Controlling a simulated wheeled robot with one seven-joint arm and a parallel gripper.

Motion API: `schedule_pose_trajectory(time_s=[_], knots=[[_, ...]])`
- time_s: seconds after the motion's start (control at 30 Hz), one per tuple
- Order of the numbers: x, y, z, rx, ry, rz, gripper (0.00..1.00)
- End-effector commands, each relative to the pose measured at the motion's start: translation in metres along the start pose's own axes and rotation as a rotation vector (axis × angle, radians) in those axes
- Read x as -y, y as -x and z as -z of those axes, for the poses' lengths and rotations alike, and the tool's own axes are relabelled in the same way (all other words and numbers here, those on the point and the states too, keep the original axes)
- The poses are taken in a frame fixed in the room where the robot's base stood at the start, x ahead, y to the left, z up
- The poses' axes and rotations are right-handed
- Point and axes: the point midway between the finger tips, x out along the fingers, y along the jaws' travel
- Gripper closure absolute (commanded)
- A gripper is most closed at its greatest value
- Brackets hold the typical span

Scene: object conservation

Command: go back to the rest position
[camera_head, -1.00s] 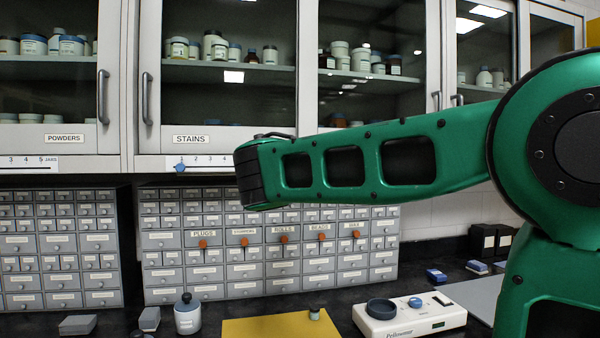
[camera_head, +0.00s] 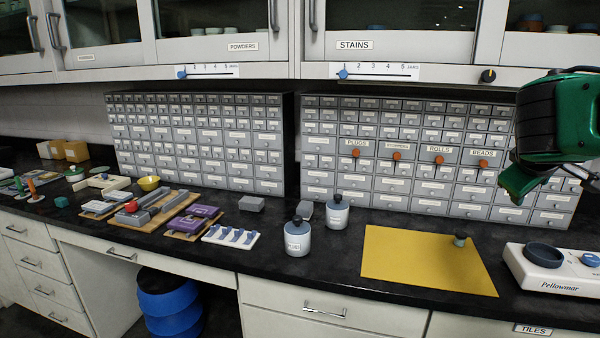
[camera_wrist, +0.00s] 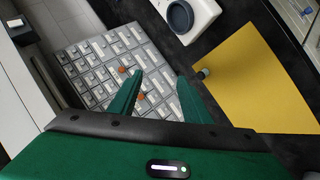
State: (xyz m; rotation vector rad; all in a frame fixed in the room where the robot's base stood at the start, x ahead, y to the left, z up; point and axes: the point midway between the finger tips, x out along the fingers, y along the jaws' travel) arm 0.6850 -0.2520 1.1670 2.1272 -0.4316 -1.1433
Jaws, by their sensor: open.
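My gripper (camera_wrist: 158,98) shows in the wrist view with its two green fingers apart and nothing between them. It hangs in the air, with the grey drawer cabinet (camera_wrist: 85,75) beyond the fingertips. In the head view only a green and black part of my arm shows at the right edge, in front of the drawer cabinet (camera_head: 400,190); the fingertips cannot be made out clearly there.
A yellow mat (camera_head: 420,265) bears a small jar (camera_head: 460,240). A white Pellowmar device (camera_head: 545,272) stands right of it. Two lidded jars (camera_head: 297,240) (camera_head: 337,216) stand left of the mat. Puzzle boards (camera_head: 140,205) lie further left. Wall cupboards (camera_head: 400,40) hang above.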

Motion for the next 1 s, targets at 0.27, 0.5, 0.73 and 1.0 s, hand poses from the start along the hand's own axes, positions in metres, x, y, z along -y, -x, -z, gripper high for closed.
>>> schedule_pose_trajectory(time_s=[0.27, 0.5, 0.73, 1.0], knots=[[0.097, 0.009, -0.154, 0.348, -0.418, 0.335, 0.56], [0.173, 0.055, -0.24, 0.647, -0.687, 0.526, 0.56], [0.198, 0.077, -0.264, 0.762, -0.768, 0.583, 0.56], [0.199, 0.077, -0.264, 0.764, -0.768, 0.583, 0.56]])
